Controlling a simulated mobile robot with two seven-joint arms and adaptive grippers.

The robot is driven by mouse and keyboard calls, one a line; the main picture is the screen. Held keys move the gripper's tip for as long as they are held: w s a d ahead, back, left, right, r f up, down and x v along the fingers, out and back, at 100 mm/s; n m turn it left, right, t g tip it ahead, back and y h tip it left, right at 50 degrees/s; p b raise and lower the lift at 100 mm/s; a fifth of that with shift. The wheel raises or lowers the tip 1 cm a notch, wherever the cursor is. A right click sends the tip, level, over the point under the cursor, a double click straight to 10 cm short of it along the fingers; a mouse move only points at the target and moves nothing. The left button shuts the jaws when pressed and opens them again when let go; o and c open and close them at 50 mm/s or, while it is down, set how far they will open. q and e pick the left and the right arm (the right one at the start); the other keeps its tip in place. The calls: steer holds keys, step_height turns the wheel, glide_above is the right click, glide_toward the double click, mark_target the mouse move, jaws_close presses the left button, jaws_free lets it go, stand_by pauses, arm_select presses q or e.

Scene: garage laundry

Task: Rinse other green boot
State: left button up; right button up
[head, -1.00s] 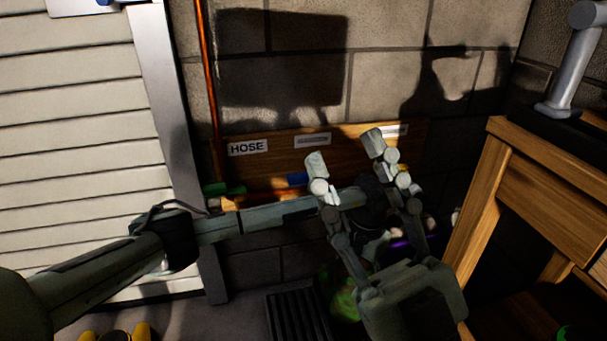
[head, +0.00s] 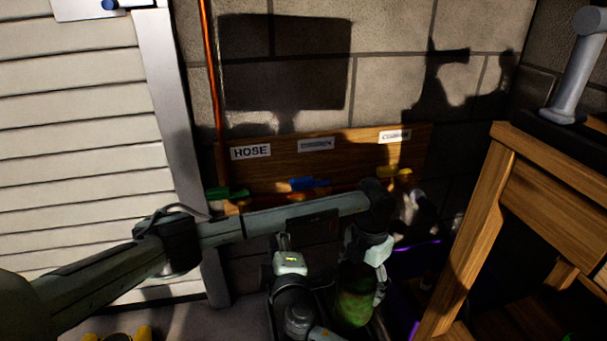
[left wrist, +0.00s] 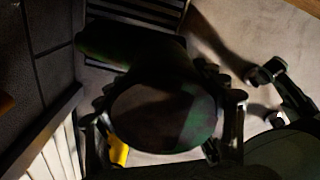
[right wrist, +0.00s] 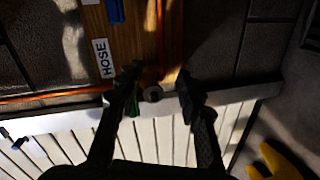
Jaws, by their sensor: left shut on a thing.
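The green boot (head: 352,300) hangs under my left gripper (head: 368,250) in the head view, above the floor grate. The left wrist view shows the boot's dark round opening (left wrist: 160,112) between the fingers, which are shut on the boot. The green hose valve (head: 228,193) is under the HOSE label (head: 250,151) on the wall board. My right gripper (right wrist: 157,88) is open. The valve (right wrist: 135,103) shows beside its left finger in the right wrist view; I cannot tell whether they touch. My right fingertips are hidden in the head view.
The board (head: 350,150) also carries a blue valve (head: 310,184) and a yellow valve (head: 395,172). A purple-rimmed bin (head: 410,245) and a wooden bench (head: 495,190) stand right. Yellow boots (head: 118,335) are low left. My left arm crosses before the wall.

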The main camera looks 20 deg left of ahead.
mark_target(302, 178)
steer(key=w+r+t+h, duration=0.1)
steer(key=w, duration=0.5)
steer(key=w+r+t+h, duration=0.2)
steer(key=w, duration=0.4)
steer(key=w+a+r+m+t+h, duration=0.1)
steer(key=w+r, duration=0.1)
steer(key=w, duration=0.5)
steer(key=shift+h, duration=0.4)
steer(key=shift+f, duration=0.1)
jaws_close()
